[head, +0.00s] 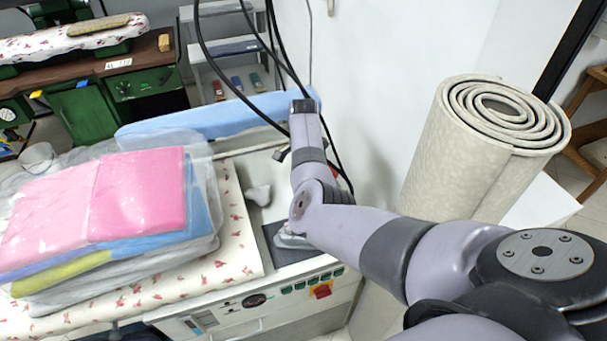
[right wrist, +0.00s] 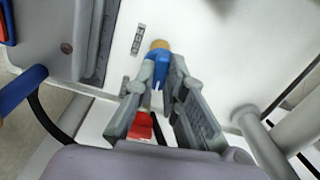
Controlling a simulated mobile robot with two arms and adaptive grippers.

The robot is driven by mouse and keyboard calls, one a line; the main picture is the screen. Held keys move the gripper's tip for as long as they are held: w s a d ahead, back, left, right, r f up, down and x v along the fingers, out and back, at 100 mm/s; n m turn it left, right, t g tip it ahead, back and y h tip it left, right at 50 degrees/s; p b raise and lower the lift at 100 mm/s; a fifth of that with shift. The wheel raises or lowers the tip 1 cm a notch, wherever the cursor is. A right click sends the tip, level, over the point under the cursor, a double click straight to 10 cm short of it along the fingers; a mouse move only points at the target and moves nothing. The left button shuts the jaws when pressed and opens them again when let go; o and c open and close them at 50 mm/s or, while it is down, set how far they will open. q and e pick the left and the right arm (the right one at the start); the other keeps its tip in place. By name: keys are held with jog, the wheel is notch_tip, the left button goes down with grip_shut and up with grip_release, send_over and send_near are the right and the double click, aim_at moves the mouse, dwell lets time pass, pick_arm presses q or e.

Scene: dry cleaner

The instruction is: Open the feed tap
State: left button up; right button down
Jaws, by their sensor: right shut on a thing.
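In the right wrist view my right gripper (right wrist: 165,80) has its fingertips closed around a blue handle-like piece (right wrist: 158,57) with a tan end, beside a white surface. A red piece (right wrist: 142,125) shows between the fingers, nearer the palm. I cannot tell for certain which of these belongs to the feed tap. In the head view my right arm reaches over the ironing unit's right end and hides most of the gripper. A small red part (head: 333,174) shows just right of my forearm, by the wall. My left gripper is not in view.
Bagged pink folded garments (head: 142,192) lie on the flowered ironing board (head: 235,235) at left. A control panel (head: 255,300) faces the front. Black hoses (head: 203,40) hang behind. A beige roll (head: 455,160) stands to the right of the arm. A blue padded board (head: 215,117) lies behind.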

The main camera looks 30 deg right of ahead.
jog(key=shift+m, duration=0.9)
jog(key=c, duration=1.6)
grip_release()
jog(key=shift+c, duration=0.2)
notch_tip(320, 180, up, 12)
